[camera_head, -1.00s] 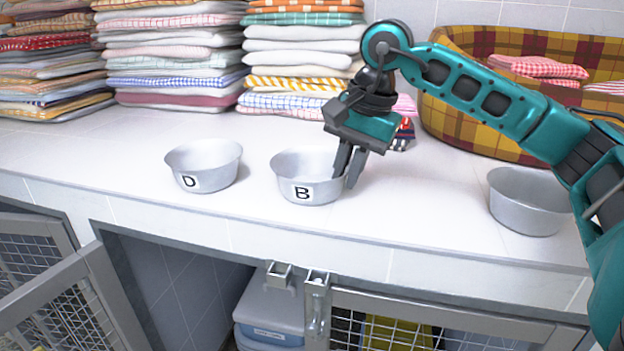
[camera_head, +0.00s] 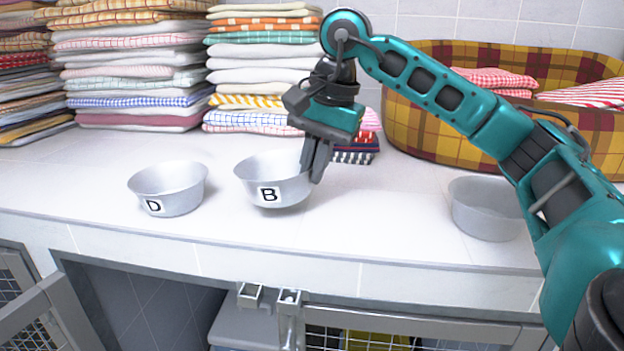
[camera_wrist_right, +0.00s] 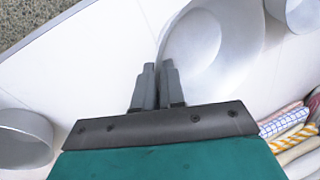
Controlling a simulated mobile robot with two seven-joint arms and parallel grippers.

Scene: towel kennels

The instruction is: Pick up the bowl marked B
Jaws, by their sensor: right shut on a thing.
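The bowl marked B (camera_head: 262,190) is a grey metal bowl at the middle of the counter in the head view, slightly tilted and seemingly raised a little off the surface. My right gripper (camera_head: 316,168) is shut on its right rim, fingers pointing down. In the right wrist view the bowl (camera_wrist_right: 215,45) shows beyond the fingertips (camera_wrist_right: 158,72), with its wall between them. My left gripper is not in view.
A bowl marked D (camera_head: 170,188) stands to the left, and another grey bowl (camera_head: 487,212) to the right. Folded towel stacks (camera_head: 262,70) and a plaid basket (camera_head: 420,90) stand behind. The counter's front edge lies above open kennels.

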